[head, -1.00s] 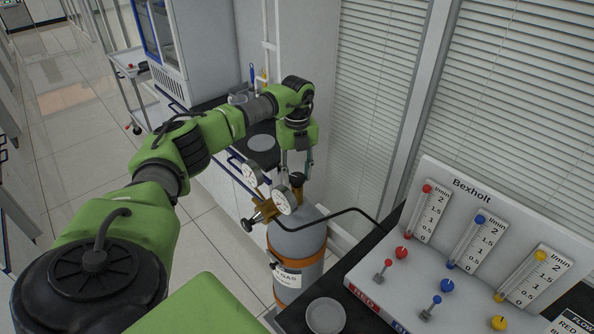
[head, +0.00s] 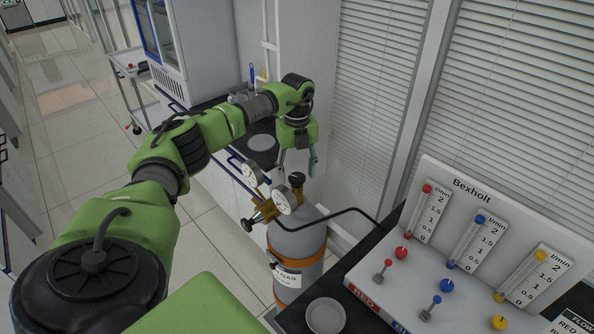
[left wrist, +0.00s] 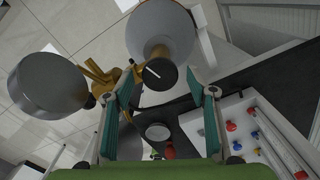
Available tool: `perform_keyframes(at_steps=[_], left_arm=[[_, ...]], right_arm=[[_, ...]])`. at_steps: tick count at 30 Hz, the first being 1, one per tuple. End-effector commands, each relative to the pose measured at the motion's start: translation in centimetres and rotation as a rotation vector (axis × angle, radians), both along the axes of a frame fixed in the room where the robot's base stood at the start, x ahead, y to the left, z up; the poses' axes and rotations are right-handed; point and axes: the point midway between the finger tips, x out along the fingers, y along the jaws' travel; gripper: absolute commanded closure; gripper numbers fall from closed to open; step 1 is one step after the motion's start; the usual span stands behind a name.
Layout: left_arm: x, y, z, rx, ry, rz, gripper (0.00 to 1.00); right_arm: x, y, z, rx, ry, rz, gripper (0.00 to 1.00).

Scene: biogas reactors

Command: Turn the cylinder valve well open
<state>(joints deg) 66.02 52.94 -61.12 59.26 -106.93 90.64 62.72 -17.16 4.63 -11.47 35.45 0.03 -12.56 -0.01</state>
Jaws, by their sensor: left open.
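The gas cylinder (head: 298,242) is grey with an orange band and stands beside the bench. Its valve knob (head: 296,179) is black and round, on top of a brass fitting. In the left wrist view the knob (left wrist: 160,75) shows a white line on its face, tilted in the picture. My left gripper (head: 297,168) is open, pointing down just above the knob. In the left wrist view its two teal-lined fingers stand on either side of the knob, with gaps visible on both sides. My right gripper is not in view.
Two pressure gauges (head: 284,201) and a side regulator knob (head: 248,225) sit close to the left of the valve. A black hose (head: 345,211) runs right to the bench. The flow-meter panel (head: 440,250) stands on the right, with a small dish (head: 325,315) near it.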

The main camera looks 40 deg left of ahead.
Motion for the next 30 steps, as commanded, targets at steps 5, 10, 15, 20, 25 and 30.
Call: perform_keyframes(at_steps=[5, 10, 15, 20, 25, 30], left_arm=[[0.2, 0.0, 3.1, 0.0, -0.007, 0.001, 0.48], [0.1, 0.1, 6.9, 0.0, -0.007, 0.002, 0.48], [0.1, 0.0, 9.8, -0.001, -0.005, 0.001, 0.48], [0.1, 0.0, 11.2, 0.0, -0.004, 0.001, 0.48], [0.1, 0.0, 11.6, 0.0, -0.004, 0.001, 0.48], [0.1, 0.0, 11.5, -0.001, -0.003, 0.001, 0.48]], right_arm=[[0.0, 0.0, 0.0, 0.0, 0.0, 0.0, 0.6], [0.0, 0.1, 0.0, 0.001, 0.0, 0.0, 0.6], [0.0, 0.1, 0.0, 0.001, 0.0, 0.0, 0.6], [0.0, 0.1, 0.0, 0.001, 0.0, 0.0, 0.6], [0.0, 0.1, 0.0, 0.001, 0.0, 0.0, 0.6], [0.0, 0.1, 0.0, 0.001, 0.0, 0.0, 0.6]])
